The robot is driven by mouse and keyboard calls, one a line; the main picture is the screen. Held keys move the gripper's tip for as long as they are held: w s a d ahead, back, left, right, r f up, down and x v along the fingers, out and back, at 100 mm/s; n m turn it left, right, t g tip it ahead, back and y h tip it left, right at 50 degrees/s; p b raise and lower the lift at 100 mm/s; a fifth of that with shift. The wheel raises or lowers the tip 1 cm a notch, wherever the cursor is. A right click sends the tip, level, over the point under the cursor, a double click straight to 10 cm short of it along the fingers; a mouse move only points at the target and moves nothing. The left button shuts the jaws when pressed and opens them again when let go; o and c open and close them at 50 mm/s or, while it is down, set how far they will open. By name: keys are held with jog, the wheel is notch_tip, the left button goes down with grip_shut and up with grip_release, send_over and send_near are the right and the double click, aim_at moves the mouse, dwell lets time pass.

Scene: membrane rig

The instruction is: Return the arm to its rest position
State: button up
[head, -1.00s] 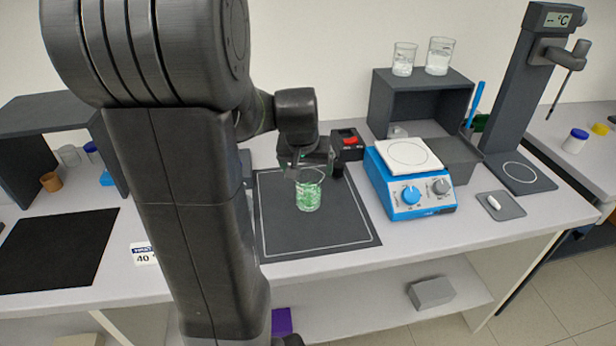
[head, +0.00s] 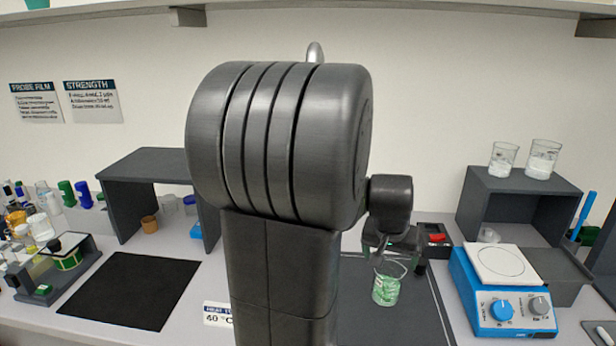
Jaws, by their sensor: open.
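My gripper (head: 390,243) shows just right of my upper arm, which fills the middle of the head view. It hangs over the dark mat (head: 425,318), just above or at the rim of a glass beaker (head: 386,285) with green contents. The beaker stands upright on the mat. My gripper is open. The fingers are small and dark here, and I cannot tell whether they touch the beaker.
A blue hotplate (head: 490,300) stands right of the mat. A grey box shelf (head: 525,190) behind it carries two beakers with white contents. A red-and-black device (head: 437,237) sits behind the mat. A black mat (head: 130,290) and a grey stand (head: 150,165) are at left.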

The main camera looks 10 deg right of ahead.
aim_at(389, 271)
jog(key=x, duration=1)
jog(key=shift+f, duration=0.25)
jog(key=shift+r, duration=0.95)
jog(key=shift+f, duration=0.1)
